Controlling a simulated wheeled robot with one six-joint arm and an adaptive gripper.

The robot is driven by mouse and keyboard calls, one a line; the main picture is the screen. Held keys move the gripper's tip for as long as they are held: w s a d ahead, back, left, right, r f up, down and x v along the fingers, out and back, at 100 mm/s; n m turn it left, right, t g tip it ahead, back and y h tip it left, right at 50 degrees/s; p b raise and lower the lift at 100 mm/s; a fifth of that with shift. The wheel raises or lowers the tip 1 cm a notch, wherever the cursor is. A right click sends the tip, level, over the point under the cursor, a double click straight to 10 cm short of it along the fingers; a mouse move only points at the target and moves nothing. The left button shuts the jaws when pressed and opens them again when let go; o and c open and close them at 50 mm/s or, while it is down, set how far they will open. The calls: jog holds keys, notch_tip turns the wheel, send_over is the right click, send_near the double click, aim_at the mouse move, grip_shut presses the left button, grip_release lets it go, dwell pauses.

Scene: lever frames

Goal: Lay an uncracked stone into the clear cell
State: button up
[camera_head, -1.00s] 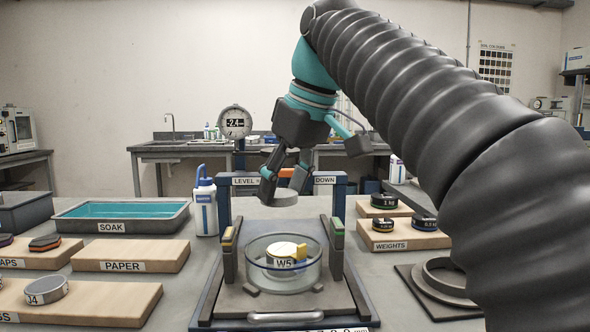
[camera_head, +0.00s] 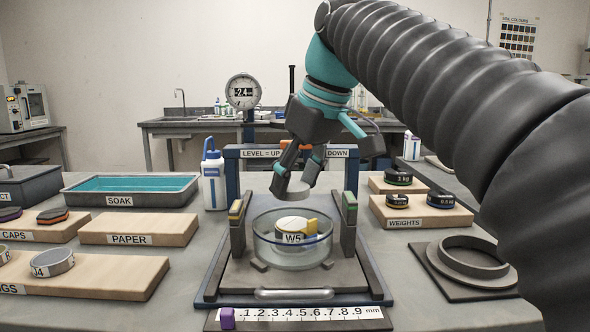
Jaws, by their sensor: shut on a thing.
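The clear cell (camera_head: 272,253) is a round glass dish standing in the lever frame (camera_head: 205,262), in the middle of the bench. Inside it sits a pale round piece marked W5 (camera_head: 291,223), with a yellow tab at its right. My gripper (camera_head: 294,183) is above the cell and points down.
Uprights (camera_head: 348,222) flank the cell, with a LEVEL crossbar (camera_head: 262,153) behind. A ruler (camera_head: 300,317) with a purple slider lies in front. Left are the SOAK tray (camera_head: 119,201), PAPER board (camera_head: 130,240) and ring board (camera_head: 100,285); right are weights (camera_head: 398,176) and a ring (camera_head: 432,262).

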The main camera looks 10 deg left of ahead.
aim_at(301, 198)
jog(key=shift+f+b, duration=1.4)
jog(key=shift+f, duration=0.75)
jog(key=shift+s+d, duration=0.1)
jog(key=shift+d, duration=0.05)
jog(key=shift+f, duration=0.15)
jog(key=o, duration=1.4)
